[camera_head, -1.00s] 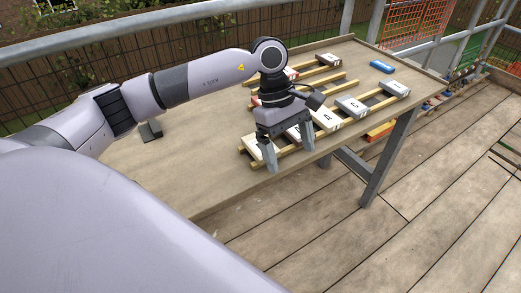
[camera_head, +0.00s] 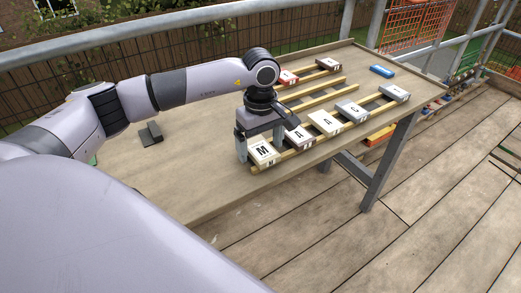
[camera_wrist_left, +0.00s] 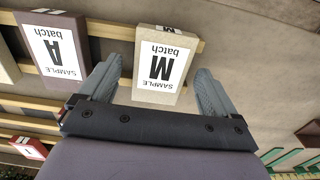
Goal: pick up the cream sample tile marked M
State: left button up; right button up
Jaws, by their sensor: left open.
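The cream sample tile marked M (camera_head: 263,152) lies at the near left end of the front row of tiles, on wooden battens. In the left wrist view the same tile (camera_wrist_left: 162,66) appears upside down, its label fully readable. My left gripper (camera_head: 260,150) is open and empty, with its fingers pointing down around the tile. In the left wrist view my left gripper (camera_wrist_left: 160,78) has one finger on each side of the tile, with a gap on both sides. My right gripper is not in view.
A dark tile marked A (camera_head: 299,137) is the neighbour of M, then a cream A tile (camera_head: 326,123) and a grey C tile (camera_head: 352,110). A blue object (camera_head: 382,71) lies at the back. The table (camera_head: 185,180) is bare at the left front.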

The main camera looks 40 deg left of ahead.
pick_arm(q)
jog(key=c, duration=1.2)
jog(key=shift+c, duration=0.2)
jog(key=shift+r, duration=0.15)
